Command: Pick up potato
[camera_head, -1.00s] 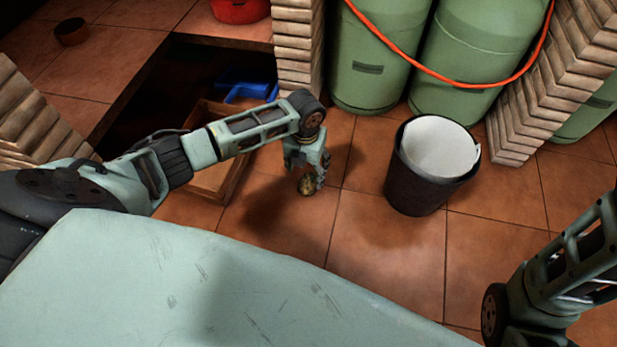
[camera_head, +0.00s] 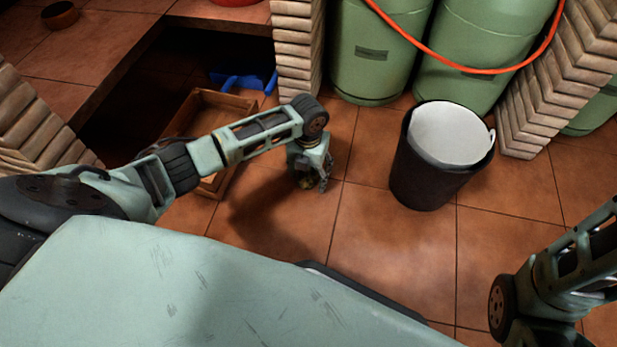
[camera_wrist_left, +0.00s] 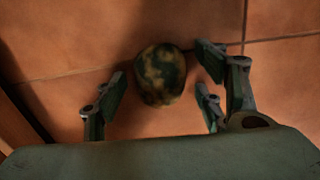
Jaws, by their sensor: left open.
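The potato (camera_wrist_left: 161,75) is a roundish, mottled brown and dark green lump on the terracotta tile floor in the left wrist view. My left gripper (camera_wrist_left: 160,95) is open above it, with one finger to its left and two to its right. I see no clear contact between the fingers and the potato. In the head view the left gripper (camera_head: 314,180) points down at the floor, and the potato (camera_head: 306,184) is mostly hidden beneath it. My right arm shows at the lower right, but its gripper is out of frame.
A black bin (camera_head: 425,175) with a white liner stands right of the left gripper. A wooden crate (camera_head: 235,102) and a blue object (camera_head: 245,82) are behind the left arm. Green gas cylinders (camera_head: 372,55) stand by brick pillars at the back. Floor between gripper and bin is clear.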

